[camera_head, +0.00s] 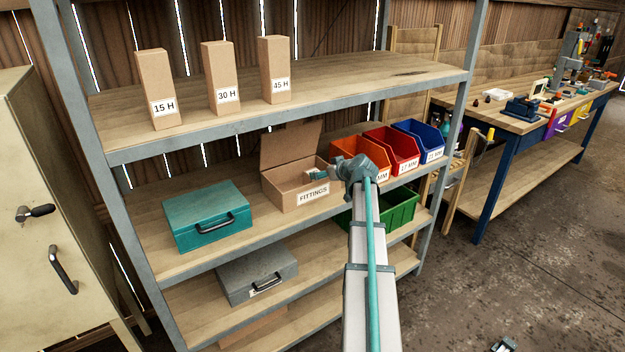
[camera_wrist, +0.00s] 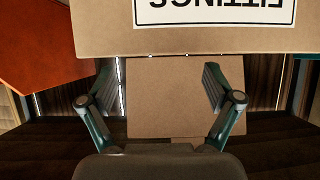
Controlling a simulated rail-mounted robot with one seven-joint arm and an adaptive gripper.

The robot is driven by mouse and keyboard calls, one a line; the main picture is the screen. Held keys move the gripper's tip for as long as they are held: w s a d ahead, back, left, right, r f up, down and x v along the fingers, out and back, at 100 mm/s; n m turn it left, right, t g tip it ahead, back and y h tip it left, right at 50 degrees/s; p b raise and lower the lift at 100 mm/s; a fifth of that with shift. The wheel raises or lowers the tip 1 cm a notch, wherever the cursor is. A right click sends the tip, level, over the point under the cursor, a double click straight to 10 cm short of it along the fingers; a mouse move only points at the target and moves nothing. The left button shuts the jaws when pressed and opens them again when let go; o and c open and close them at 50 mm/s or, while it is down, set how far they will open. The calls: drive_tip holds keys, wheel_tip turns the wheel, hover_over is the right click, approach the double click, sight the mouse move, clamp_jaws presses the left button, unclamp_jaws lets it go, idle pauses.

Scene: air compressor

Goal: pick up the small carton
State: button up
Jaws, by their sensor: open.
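An open brown carton labelled FITTINGS (camera_head: 290,200) stands on the middle shelf with its lid raised at the back. In the wrist view the label is upside down on the carton front (camera_wrist: 110,35), and the lid (camera_wrist: 165,125) shows between the fingers. My gripper (camera_wrist: 158,75) is open with nothing between its fingertips, close to this carton. In the head view the gripper is small and partly hidden at the carton's right side. Three tall, narrow cartons stand on the top shelf: 15 H (camera_head: 157,85), 30 H (camera_head: 220,75) and 45 H (camera_head: 275,65).
A teal case (camera_head: 205,220) stands left of the FITTINGS carton. Orange (camera_head: 350,147), red (camera_head: 395,143) and blue (camera_head: 425,135) bins stand to its right. A green bin (camera_head: 400,212) and a grey case (camera_head: 255,272) are lower. The top shelf's right end (camera_head: 380,70) is clear.

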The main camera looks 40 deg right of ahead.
drive_tip(key=p+x, duration=0.1)
drive_tip(key=x, duration=0.2)
drive_tip(key=p+x, duration=0.1)
drive_tip(key=x, duration=0.3)
drive_tip(key=shift+d+f, duration=0.25)
drive_tip(key=shift+f, duration=0.05)
drive_tip(key=c, duration=1.2)
drive_tip(key=shift+c, duration=0.6)
drive_tip(key=shift+r, duration=0.15)
